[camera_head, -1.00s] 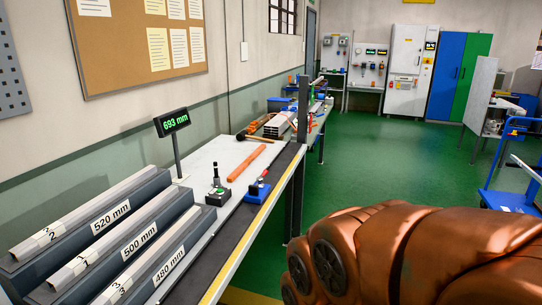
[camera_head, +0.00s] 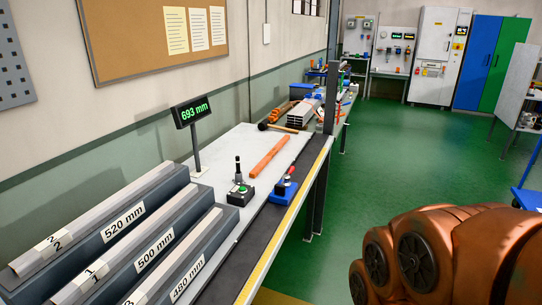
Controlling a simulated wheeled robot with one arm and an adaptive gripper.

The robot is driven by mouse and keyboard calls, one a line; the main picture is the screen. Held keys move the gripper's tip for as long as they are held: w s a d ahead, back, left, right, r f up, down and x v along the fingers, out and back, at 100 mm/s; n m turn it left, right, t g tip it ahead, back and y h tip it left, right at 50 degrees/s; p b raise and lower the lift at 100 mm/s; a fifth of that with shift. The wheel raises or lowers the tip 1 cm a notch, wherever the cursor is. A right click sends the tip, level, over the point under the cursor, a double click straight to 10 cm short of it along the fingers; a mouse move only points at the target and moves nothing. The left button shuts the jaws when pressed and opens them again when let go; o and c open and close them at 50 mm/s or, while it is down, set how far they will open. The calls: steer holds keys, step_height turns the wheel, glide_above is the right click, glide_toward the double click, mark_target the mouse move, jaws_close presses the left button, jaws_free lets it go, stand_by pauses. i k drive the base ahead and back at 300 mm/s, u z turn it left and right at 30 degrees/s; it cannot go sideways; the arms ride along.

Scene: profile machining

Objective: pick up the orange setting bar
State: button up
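The orange setting bar (camera_head: 269,156) lies flat on the pale bench top (camera_head: 230,148), slanting away from me, in the middle of the head view. Nothing touches it that I can see. The large brown-orange rounded shape (camera_head: 450,255) at the lower right is part of my own arm. My gripper is not in view.
A black device with an upright knob (camera_head: 240,192) and a blue clamp with a red handle (camera_head: 284,188) stand nearer than the bar. Stepped blocks with labelled profiles (camera_head: 130,240) fill the lower left. A 693 mm display (camera_head: 191,111) and dark post (camera_head: 330,92) rise nearby. Green floor is open at right.

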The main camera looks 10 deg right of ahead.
mark_target(253, 174)
steer(key=z, duration=1)
steer(key=i, duration=3.4)
steer(key=u, duration=3.65)
steer(key=i, duration=0.5)
